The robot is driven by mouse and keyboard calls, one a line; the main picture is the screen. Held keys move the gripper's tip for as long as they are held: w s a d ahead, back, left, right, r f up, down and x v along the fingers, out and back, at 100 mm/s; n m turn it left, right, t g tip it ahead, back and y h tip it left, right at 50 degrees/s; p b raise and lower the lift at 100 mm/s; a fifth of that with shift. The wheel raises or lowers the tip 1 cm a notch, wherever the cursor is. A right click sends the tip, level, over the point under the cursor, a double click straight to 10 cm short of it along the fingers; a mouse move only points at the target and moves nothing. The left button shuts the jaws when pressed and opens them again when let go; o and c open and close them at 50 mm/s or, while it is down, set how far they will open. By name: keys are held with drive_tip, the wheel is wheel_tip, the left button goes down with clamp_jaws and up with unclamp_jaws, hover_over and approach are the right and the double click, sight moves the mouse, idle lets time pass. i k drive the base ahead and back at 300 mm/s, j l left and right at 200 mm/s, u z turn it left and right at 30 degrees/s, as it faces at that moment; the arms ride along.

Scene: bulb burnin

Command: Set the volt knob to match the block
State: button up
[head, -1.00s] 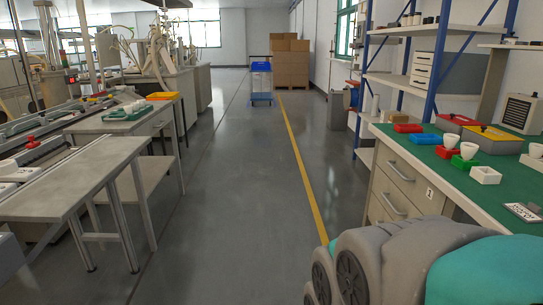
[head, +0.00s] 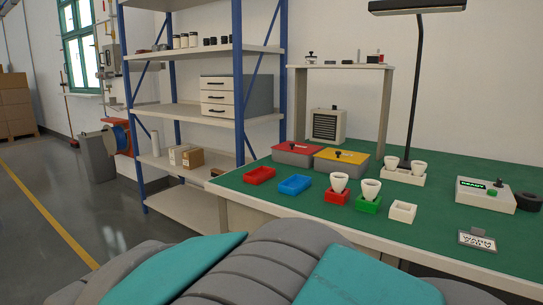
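A pale control box (head: 478,203) stands at the right of the green bench. It carries a small dark display with green lettering, a green button (head: 493,192) and a small black knob (head: 499,183). The knob's setting is too small to read. A white label block (head: 477,241) lies in front of the box near the bench's front edge. Its text seems to read WARM above a voltage figure that I cannot read surely. My gripper is out of view; only grey and teal parts of my own arm show along the bottom.
The green bench (head: 425,215) holds red (head: 259,176), blue (head: 294,185) and green (head: 368,205) trays, white bulbs, a white holder (head: 403,211), two lidded boxes and a lamp (head: 413,80). A black round object (head: 528,202) sits right of the control box. A shelf rack (head: 190,110) stands left.

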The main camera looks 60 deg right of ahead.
sight(498, 184)
drive_tip(key=i+z, duration=0.2)
drive_tip(key=z, duration=1.9)
